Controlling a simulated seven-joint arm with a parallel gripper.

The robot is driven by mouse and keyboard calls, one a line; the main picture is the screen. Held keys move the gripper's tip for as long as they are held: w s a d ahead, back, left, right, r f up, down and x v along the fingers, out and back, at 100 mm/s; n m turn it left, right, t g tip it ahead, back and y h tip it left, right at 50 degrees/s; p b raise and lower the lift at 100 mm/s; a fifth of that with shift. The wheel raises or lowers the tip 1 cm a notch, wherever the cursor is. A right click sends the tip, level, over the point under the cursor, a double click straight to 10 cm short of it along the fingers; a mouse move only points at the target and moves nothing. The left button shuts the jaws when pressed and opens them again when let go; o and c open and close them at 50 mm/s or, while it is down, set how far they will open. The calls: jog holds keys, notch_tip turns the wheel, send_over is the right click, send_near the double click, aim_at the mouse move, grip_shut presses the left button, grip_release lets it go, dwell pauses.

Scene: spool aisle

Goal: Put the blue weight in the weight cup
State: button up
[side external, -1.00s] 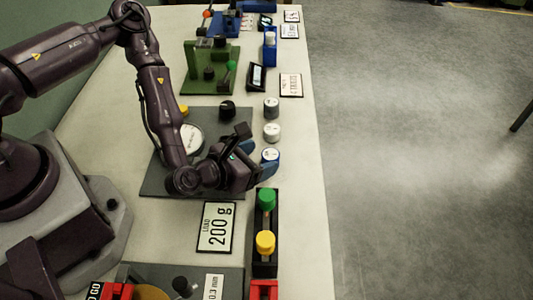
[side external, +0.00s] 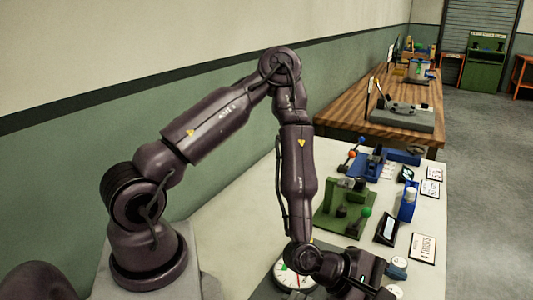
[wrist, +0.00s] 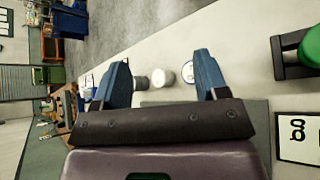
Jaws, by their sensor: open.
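The blue weight (wrist: 189,74) shows in the wrist view as a white-topped disc with a blue edge, close beside the right finger. A pale weight (wrist: 163,72) and a grey weight (wrist: 140,83) stand in a row to its left. My gripper (wrist: 162,62) is open, its two blue fingers apart, with nothing held between them. In the side external view my gripper (side external: 370,288) is at the bottom edge, its fingertips cut off, near a grey weight (side external: 398,263) and a pale one (side external: 393,290). I cannot pick out the weight cup.
A dial scale (side external: 290,275) sits left of my gripper. A green fixture (side external: 340,208) and a black display (side external: 387,229) stand behind. Open floor lies beyond the table edge.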

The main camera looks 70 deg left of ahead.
jog(key=s+a+r+m+g+y, duration=0.2)
jog(key=s+a+r+m, duration=0.2)
jog(key=r+m, duration=0.5)
jog(key=s+a+r+m+g+y, duration=0.2)
jog(key=s+a+r+m, duration=0.3)
jog(key=a+r+m, duration=0.3)
notch_tip(320, 180, up, 2)
jog(key=m, duration=0.2)
jog(key=shift+r+m+g, duration=0.2)
jog(key=shift+m+g, duration=0.2)
jog(key=shift+o, duration=0.4)
jog(key=s+a+r+m+g, duration=0.1)
jog(key=s+a+r+m, duration=0.1)
jog(key=s, duration=0.6)
notch_tip(320, 180, up, 2)
jog(key=shift+s+a+r+m, duration=0.15)
jog(key=shift+a+m, duration=0.1)
jog(key=shift+m, duration=0.35)
jog(key=shift+s+r, duration=0.1)
jog(key=shift+s, duration=0.25)
